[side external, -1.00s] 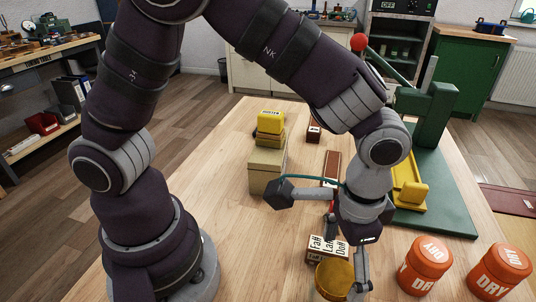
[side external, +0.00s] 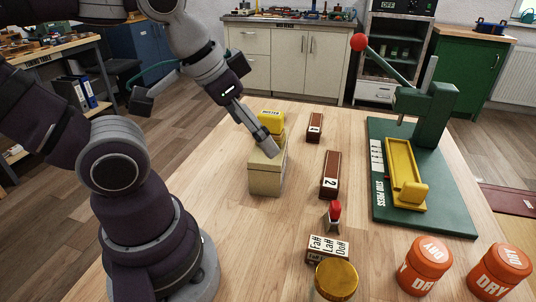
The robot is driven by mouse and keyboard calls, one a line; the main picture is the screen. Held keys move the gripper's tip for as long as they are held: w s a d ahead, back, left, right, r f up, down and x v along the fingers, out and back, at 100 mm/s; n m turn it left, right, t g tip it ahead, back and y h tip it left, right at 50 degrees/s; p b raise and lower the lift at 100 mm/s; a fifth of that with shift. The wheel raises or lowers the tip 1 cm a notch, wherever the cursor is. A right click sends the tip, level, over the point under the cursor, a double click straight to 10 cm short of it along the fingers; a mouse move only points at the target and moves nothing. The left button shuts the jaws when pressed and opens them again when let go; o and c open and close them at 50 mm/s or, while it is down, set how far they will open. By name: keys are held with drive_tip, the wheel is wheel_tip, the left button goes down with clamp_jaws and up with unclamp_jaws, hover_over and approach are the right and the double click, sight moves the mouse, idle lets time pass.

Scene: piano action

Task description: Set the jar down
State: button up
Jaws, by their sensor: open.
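A round gold-lidded jar (side external: 336,281) stands upright on the table at the bottom centre, just in front of a wooden block marked Fa#, La#, Do# (side external: 328,248). Two orange jars marked DRY stand upright at the lower right, one (side external: 426,266) left of the other (side external: 500,272). My gripper (side external: 262,142) is open, well away from all these jars. It hangs at the tan box (side external: 266,175) with the yellow block (side external: 270,122) on top, its fingers overlapping them in view. I cannot tell whether it touches them.
Brown blocks marked 1 (side external: 314,127) and 2 (side external: 330,175) lie mid-table. A small red-topped piece (side external: 334,213) stands behind the marked block. A green press (side external: 425,150) with a yellow tray (side external: 405,180) fills the right side.

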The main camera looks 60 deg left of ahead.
idle(0.3)
drive_tip(key=n+g+h, duration=0.6)
drive_tip(key=n+h, duration=0.6)
drive_tip(key=n, duration=0.4)
approach(336, 273)
drive_tip(key=f, duration=0.2)
drive_tip(key=d+f, duration=0.1)
drive_tip(key=shift+s, duration=0.35)
drive_tip(key=shift+w+d+f+n+h, duration=0.1)
drive_tip(key=shift+d+f+n+h, duration=0.1)
drive_tip(key=shift+n+h, duration=0.3)
drive_tip(key=shift+d+n, duration=0.25)
drive_tip(key=shift+n, duration=0.25)
drive_tip(key=shift+h, duration=0.3)
drive_tip(key=x, duration=0.4)
drive_tip(key=r+x, duration=0.1)
drive_tip(key=x, duration=0.1)
drive_tip(key=shift+w+d+f, duration=0.1)
drive_tip(key=shift+d, duration=0.3)
drive_tip(key=shift+d+f, duration=0.2)
drive_tip(key=shift+d, duration=0.2)
drive_tip(key=c, duration=1.4)
